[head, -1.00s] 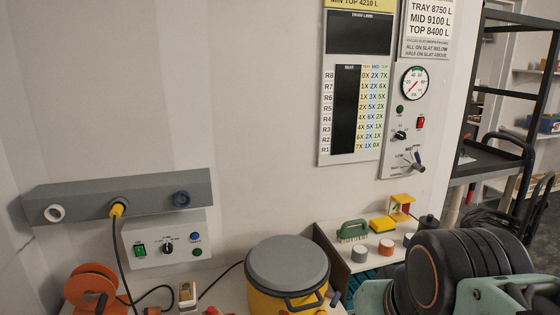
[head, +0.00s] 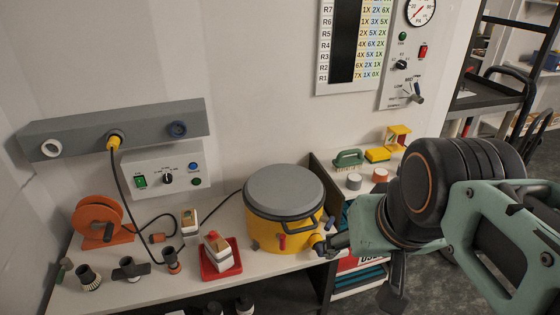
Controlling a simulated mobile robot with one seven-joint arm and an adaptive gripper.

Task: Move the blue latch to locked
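A yellow canister (head: 268,230) with a grey lid (head: 285,190) stands on the bench. A small blue part (head: 318,241) shows low on its right side and looks like the blue latch; its setting is too small to read. A red latch-like part (head: 282,241) sits on the canister's front.
A red tray (head: 236,270) holding a block-like item, an orange reel (head: 98,220) and several dark fittings lie left of the canister. A grey socket bar (head: 75,133) is on the wall. A green brush (head: 347,160) and a yellow block (head: 377,155) sit on the shelf behind my arm.

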